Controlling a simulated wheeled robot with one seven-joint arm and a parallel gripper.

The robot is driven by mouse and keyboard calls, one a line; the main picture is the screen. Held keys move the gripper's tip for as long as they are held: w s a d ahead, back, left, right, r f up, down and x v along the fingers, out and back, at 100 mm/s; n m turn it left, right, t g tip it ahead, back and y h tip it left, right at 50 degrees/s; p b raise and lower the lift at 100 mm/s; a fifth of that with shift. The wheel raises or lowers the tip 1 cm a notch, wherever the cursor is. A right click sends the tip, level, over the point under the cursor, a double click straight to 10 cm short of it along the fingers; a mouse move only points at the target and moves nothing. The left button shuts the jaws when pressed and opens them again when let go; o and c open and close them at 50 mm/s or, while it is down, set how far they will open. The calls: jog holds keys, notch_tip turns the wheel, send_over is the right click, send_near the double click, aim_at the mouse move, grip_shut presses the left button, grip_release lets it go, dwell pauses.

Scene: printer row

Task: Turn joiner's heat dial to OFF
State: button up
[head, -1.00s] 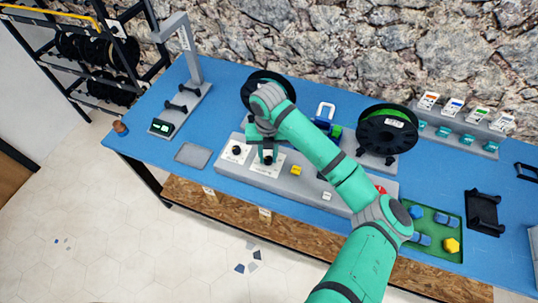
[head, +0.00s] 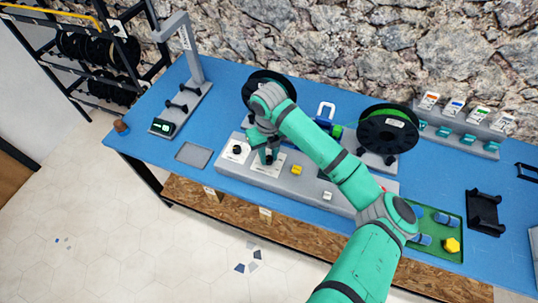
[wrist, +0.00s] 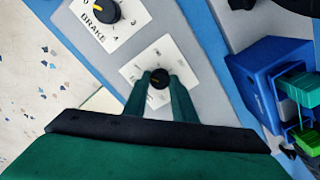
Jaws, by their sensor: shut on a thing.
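A long grey console (head: 312,188) lies along the front of the blue bench. Near its left end are two black dials on white label plates. The left dial (head: 237,149) also shows in the wrist view (wrist: 103,11), where its plate reads BRAKE. The right dial (wrist: 158,79) has a pale pointer line and sits on its own plate (wrist: 171,52). My gripper (wrist: 159,84) is shut on this right dial, one finger on each side. The plate's wording is mostly hidden by the fingers, so I cannot read its setting.
A blue block-shaped device (wrist: 262,80) with green parts stands behind the dial. A yellow button (head: 296,170) and a white one (head: 327,195) sit further right on the console. Spools (head: 388,137) stand behind. A grey tray (head: 194,155) lies left.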

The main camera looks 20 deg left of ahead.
aim_at(269, 158)
jog(key=shift+s, duration=0.1)
jog(key=o, duration=1)
jog(key=shift+o, duration=0.2)
jog(key=shift+d, duration=0.15)
notch_tip(269, 158, up, 11)
jog(key=shift+f, duration=0.15)
